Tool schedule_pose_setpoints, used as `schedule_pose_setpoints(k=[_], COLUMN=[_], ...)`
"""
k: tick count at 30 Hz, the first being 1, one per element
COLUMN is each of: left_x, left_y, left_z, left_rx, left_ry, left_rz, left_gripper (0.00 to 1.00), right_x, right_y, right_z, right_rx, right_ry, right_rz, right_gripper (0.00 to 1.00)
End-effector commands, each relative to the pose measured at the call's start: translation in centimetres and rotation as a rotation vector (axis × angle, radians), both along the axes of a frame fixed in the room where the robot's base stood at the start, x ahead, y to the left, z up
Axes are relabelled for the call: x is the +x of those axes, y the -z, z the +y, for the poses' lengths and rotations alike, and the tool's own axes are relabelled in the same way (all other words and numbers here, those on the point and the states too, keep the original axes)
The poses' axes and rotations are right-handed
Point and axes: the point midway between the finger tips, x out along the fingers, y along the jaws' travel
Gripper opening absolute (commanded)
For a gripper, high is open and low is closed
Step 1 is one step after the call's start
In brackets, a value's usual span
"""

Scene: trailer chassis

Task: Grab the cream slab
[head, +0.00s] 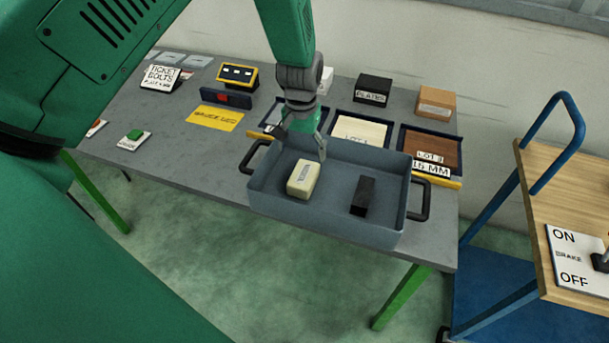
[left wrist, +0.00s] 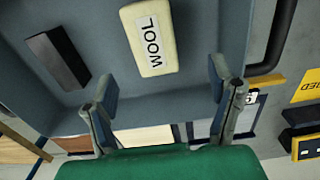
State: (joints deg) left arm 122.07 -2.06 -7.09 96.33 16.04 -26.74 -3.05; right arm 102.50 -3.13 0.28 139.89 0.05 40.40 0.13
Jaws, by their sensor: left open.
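The cream slab (head: 303,179) lies in the grey-blue tray (head: 325,213), left of the middle. It also shows in the left wrist view (left wrist: 153,58), with a white label bearing dark letters. My left gripper (head: 302,146) is above the back part of the tray, just behind the slab in the head view. In the left wrist view its two fingers (left wrist: 160,80) are spread apart with nothing between them, and the slab lies beyond the fingertips. The slab and gripper appear apart. My right gripper is in neither view.
A black block (head: 363,195) lies in the tray, right of the slab. The tray has raised walls and a black handle (head: 420,199) on its right. Shallow trays with panels (head: 359,132) stand behind it. A trolley (head: 560,200) stands at the right.

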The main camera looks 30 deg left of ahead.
Motion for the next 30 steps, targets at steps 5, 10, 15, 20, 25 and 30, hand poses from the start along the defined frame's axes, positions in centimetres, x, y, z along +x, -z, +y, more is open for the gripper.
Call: schedule_pose_setpoints(k=[5,10,15,20,25,30], left_x=[0.2,0.1,-0.3,-0.3,-0.3,-0.3], left_y=[3.0,4.0,6.2,8.5,9.1,9.0], left_z=[-0.2,-0.2,-0.4,-0.4,-0.5,-0.5], left_rx=[0.001,0.002,0.001,0.001,0.001,0.001], left_ry=[0.002,0.002,0.002,0.002,0.002,0.002], left_rz=[0.002,0.0,0.002,0.001,-0.001,-0.001], left_gripper=[0.76,0.76,0.76,0.76,0.76,0.69], right_x=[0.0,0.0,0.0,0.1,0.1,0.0], right_y=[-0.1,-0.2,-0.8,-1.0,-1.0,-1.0], right_z=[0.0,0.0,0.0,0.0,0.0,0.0], right_rx=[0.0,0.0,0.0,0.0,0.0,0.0], right_ry=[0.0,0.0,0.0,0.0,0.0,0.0], right_rz=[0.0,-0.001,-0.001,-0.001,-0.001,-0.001], right_gripper=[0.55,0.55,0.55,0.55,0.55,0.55])
